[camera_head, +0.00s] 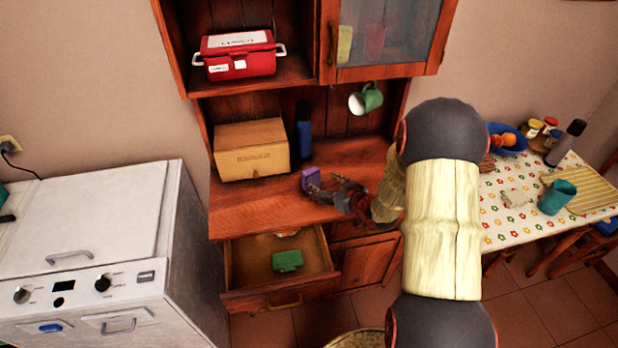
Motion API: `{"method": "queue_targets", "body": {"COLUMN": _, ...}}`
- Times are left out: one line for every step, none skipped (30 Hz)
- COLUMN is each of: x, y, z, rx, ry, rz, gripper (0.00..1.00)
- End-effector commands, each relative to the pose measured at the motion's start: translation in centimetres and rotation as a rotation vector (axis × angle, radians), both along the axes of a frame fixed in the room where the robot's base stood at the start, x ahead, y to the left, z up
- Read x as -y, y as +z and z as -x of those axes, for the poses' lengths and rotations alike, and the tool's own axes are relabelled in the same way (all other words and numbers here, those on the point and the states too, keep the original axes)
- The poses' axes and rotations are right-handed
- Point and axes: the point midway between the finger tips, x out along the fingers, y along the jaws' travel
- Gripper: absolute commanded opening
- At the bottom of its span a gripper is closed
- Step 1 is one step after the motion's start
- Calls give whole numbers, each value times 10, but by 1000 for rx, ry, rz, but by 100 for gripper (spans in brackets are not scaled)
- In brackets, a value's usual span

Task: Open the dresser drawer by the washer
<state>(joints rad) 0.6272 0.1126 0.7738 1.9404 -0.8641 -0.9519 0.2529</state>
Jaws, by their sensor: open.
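The wooden dresser (240,218) stands just right of the white washer (85,225). Its left drawer (245,262), on the washer side, is pulled out and open. A green object (287,260) lies inside it, and part of a pale item shows at its back. The drawer's front has a handle (283,303). My gripper (327,188) is open over the dresser's counter, above and right of the open drawer, with its fingers pointing left. It is close to a small purple object (311,179); I cannot tell whether they touch. My arm hides part of the dresser's right side.
A bread box (251,148) and a dark blue bottle (304,138) stand on the counter. A green mug (366,99) hangs above. A table (510,220) with dishes stands at the right. A round basket (355,339) is on the floor in front.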

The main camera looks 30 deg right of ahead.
Motion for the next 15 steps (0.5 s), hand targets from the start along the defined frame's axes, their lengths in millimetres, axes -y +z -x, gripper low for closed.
{"method": "queue_targets", "body": {"x": 1, "y": -1, "z": -1, "rx": 4, "ry": -2, "rz": -7, "gripper": 67}}
{"method": "queue_targets", "body": {"x": 1, "y": -2, "z": -3, "rx": 5, "ry": -2, "rz": -8, "gripper": 67}}
{"method": "queue_targets", "body": {"x": 1, "y": -4, "z": -7, "rx": 6, "ry": 0, "rz": -9, "gripper": 67}}
{"method": "queue_targets", "body": {"x": 0, "y": -5, "z": -10, "rx": 7, "ry": 0, "rz": -8, "gripper": 67}}
{"method": "queue_targets", "body": {"x": -1, "y": -6, "z": -13, "rx": 7, "ry": 1, "rz": -8, "gripper": 67}}
{"method": "queue_targets", "body": {"x": -1, "y": -8, "z": -17, "rx": 7, "ry": 1, "rz": -8, "gripper": 67}}
{"method": "queue_targets", "body": {"x": -1, "y": -9, "z": -20, "rx": 6, "ry": 0, "rz": -7, "gripper": 67}}
{"method": "queue_targets", "body": {"x": -2, "y": -9, "z": -22, "rx": 6, "ry": 0, "rz": -7, "gripper": 67}}
{"method": "queue_targets", "body": {"x": -2, "y": -10, "z": -25, "rx": 6, "ry": 0, "rz": -7, "gripper": 67}}
{"method": "queue_targets", "body": {"x": -2, "y": -11, "z": -26, "rx": 6, "ry": 0, "rz": -7, "gripper": 67}}
{"method": "queue_targets", "body": {"x": -2, "y": -11, "z": -28, "rx": 6, "ry": 0, "rz": -6, "gripper": 67}}
{"method": "queue_targets", "body": {"x": -3, "y": -12, "z": -31, "rx": 5, "ry": 0, "rz": -6, "gripper": 67}}
{"method": "queue_targets", "body": {"x": -3, "y": -13, "z": -34, "rx": 5, "ry": 1, "rz": -6, "gripper": 67}}
{"method": "queue_targets", "body": {"x": -4, "y": -14, "z": -38, "rx": 6, "ry": 1, "rz": -6, "gripper": 67}}
{"method": "queue_targets", "body": {"x": -5, "y": -16, "z": -43, "rx": 6, "ry": 1, "rz": -6, "gripper": 67}}
